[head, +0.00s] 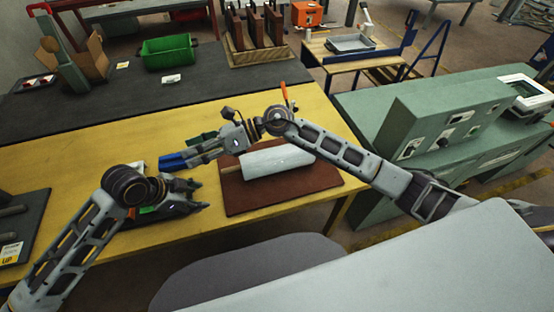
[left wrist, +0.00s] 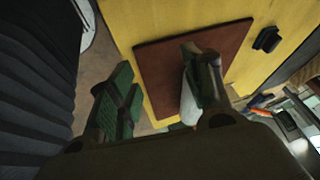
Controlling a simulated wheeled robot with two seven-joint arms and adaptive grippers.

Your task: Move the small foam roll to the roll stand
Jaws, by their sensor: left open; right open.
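The white foam roll (head: 277,162), with a thin core end showing at its left, lies on a red-brown mat (head: 255,202) on the yellow table. My left gripper (head: 198,198) is open and empty, low over the table just left of the mat. In the left wrist view its green-padded fingers (left wrist: 155,85) are spread wide; one finger partly hides the roll (left wrist: 188,102). My right gripper (head: 190,149) is open, pointing left, beyond the left gripper and left of the roll's far side. I cannot tell for sure which thing is the roll stand.
Blue items (head: 172,161) lie by the right gripper's fingertips. A dark tray (head: 35,222) with dark cylinders stands at the left edge. A green bin (head: 168,52) and wooden rack (head: 258,55) stand on the dark back table. Green cabinets (head: 430,120) are at right. The yellow table's left middle is clear.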

